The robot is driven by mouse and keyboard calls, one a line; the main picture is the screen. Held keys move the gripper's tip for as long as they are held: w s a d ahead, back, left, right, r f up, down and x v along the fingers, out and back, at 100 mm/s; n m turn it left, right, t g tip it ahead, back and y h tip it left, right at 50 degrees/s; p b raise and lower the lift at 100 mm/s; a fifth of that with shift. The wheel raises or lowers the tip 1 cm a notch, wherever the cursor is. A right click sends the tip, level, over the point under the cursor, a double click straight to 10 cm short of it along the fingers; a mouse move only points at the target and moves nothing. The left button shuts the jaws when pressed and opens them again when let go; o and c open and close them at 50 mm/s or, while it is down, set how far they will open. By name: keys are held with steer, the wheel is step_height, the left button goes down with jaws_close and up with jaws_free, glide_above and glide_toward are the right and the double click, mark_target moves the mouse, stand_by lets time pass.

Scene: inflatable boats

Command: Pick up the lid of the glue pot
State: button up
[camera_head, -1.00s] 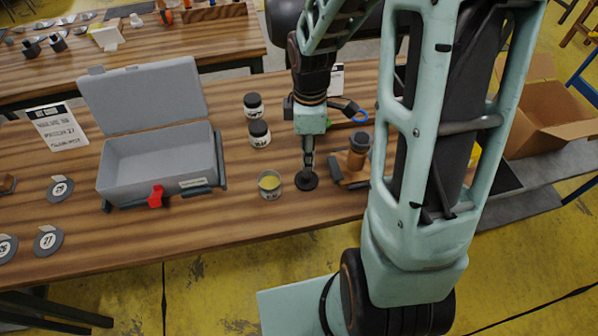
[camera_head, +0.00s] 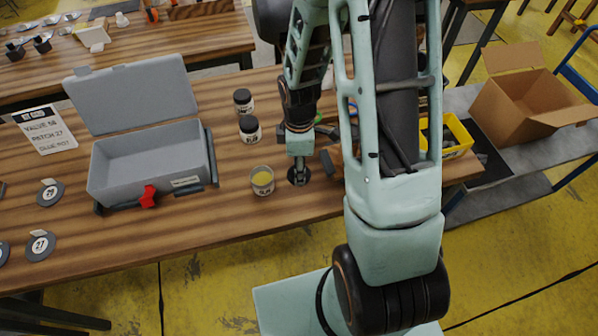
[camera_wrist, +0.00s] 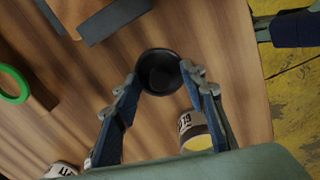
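The glue pot (camera_head: 262,182) stands open on the wooden table, with yellow glue showing inside; it also shows in the wrist view (camera_wrist: 196,135) beside my right-hand finger. Its lid, a black round disc (camera_head: 293,178), lies on the table just right of the pot. In the wrist view the lid (camera_wrist: 160,72) sits between my fingertips. My gripper (camera_wrist: 160,76) points down at the lid, its fingers open on either side, very close to the rim. Whether the fingertips touch the lid is not clear.
Two black-capped jars (camera_head: 250,130) stand behind the pot. A grey open box (camera_head: 150,165) with a red latch is to the left. A yellow bin (camera_head: 458,135) is at the right.

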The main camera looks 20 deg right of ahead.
steer(key=shift+c, duration=0.2)
steer(key=c, duration=0.9)
steer(key=shift+r, duration=0.15)
